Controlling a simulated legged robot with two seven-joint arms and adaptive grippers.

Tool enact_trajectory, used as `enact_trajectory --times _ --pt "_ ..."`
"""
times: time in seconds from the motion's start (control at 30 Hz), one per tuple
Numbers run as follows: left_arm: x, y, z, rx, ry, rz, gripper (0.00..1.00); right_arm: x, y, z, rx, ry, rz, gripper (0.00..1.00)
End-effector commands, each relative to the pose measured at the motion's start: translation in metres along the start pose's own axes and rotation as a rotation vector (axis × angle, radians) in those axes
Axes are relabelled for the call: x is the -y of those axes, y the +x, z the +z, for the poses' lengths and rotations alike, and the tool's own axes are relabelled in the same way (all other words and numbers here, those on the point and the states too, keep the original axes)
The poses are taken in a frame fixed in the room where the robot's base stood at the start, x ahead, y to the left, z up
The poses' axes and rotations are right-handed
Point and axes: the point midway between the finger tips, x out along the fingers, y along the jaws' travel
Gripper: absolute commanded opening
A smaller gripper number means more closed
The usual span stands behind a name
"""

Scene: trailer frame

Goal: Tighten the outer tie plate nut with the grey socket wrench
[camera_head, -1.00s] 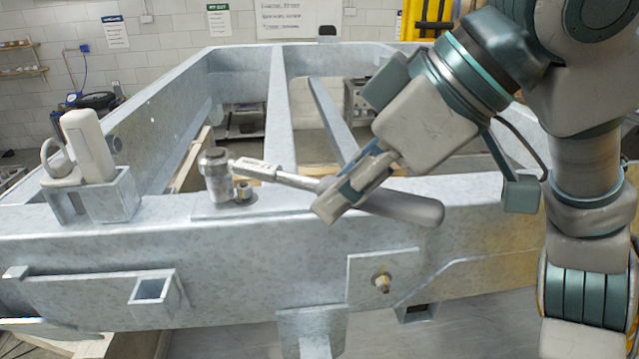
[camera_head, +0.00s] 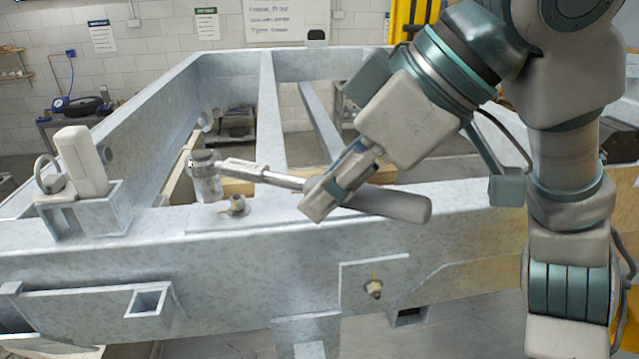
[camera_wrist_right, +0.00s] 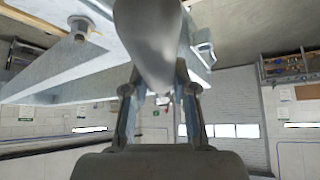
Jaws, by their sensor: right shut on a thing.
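The grey socket wrench (camera_head: 395,205) is held level in my right gripper (camera_head: 322,200), which is shut on its shaft near the handle. Its handle also fills the upper middle of the right wrist view (camera_wrist_right: 150,45), between the fingers. The socket head (camera_head: 206,178) points down over the left part of the flat tie plate (camera_head: 262,212) on the beam top. One nut (camera_head: 237,203) stands uncovered on the plate, right of and nearer than the socket. Whether the socket touches anything underneath is hidden. My left gripper is not in view.
Another nut (camera_head: 374,288) sits on a plate on the beam's front face. A grey holder (camera_head: 95,210) with a white upright device (camera_head: 82,160) stands on the beam at left. The galvanised frame (camera_head: 450,215) spans the view, with open gaps behind the front beam.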

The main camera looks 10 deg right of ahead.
Motion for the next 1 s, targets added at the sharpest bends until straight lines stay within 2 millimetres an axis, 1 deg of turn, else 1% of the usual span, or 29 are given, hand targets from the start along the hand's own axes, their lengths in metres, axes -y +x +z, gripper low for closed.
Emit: enact_trajectory --times 0.07,0.17,0.37,0.67,0.8,1.0 --pt "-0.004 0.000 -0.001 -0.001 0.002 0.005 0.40 0.000 -0.001 0.000 0.000 -0.001 0.000 0.00" --pt "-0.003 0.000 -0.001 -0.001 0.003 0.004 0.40 -0.001 -0.001 0.001 0.001 -0.002 0.000 0.00" --pt "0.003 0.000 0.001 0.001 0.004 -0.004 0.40 -0.003 -0.003 0.004 0.002 -0.002 0.001 0.00" --pt "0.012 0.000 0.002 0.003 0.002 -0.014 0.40 -0.010 -0.011 0.015 0.000 -0.001 0.000 0.00" --pt "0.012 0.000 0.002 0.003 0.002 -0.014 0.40 -0.014 -0.015 0.021 -0.003 0.001 0.001 0.00" --pt "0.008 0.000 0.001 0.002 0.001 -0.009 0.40 -0.015 -0.017 0.023 -0.001 0.000 0.001 0.00"
